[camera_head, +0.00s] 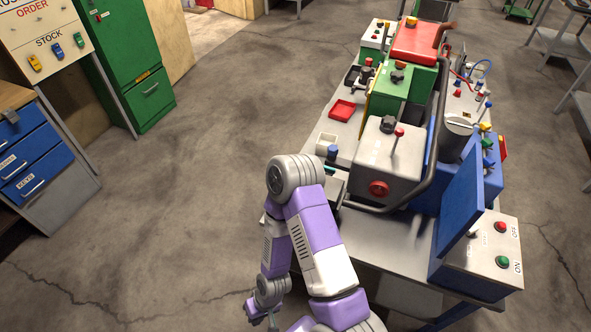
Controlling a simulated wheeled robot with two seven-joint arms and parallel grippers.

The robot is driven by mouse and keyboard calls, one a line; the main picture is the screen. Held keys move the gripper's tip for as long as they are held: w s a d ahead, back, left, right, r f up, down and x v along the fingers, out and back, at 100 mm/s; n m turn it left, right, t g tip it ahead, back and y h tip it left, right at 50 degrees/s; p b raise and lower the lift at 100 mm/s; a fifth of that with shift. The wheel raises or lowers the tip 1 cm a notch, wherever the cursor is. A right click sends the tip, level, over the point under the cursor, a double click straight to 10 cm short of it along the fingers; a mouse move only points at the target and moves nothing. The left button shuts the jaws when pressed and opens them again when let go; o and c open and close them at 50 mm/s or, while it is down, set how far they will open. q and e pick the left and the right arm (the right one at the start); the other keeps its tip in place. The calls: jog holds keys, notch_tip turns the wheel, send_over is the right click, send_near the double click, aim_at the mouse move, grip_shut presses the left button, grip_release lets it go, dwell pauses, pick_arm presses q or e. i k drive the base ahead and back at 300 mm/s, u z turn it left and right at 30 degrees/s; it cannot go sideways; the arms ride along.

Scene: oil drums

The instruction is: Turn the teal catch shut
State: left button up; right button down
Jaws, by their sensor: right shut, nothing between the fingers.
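I cannot clearly make out a teal catch in the head view. My right arm folds over at the bottom centre, and its gripper (272,321) points down at the bottom edge. The gripper is small here and partly cut off by the frame, shut and empty. It hangs over the floor, left of the bench and apart from it. My left gripper does not show.
A crowded metal bench (395,247) stands at the right, with a grey box (376,160), a red tray (342,110) and a switch box (492,252). A blue drawer cabinet (32,157) and a green cabinet (128,60) stand left. The floor between is clear.

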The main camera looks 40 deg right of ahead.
aim_at(330, 171)
jog(key=z, duration=0.85)
jog(key=k, duration=0.3)
jog(key=z, duration=0.6)
jog(key=i, duration=0.7)
jog(key=z, duration=1.15)
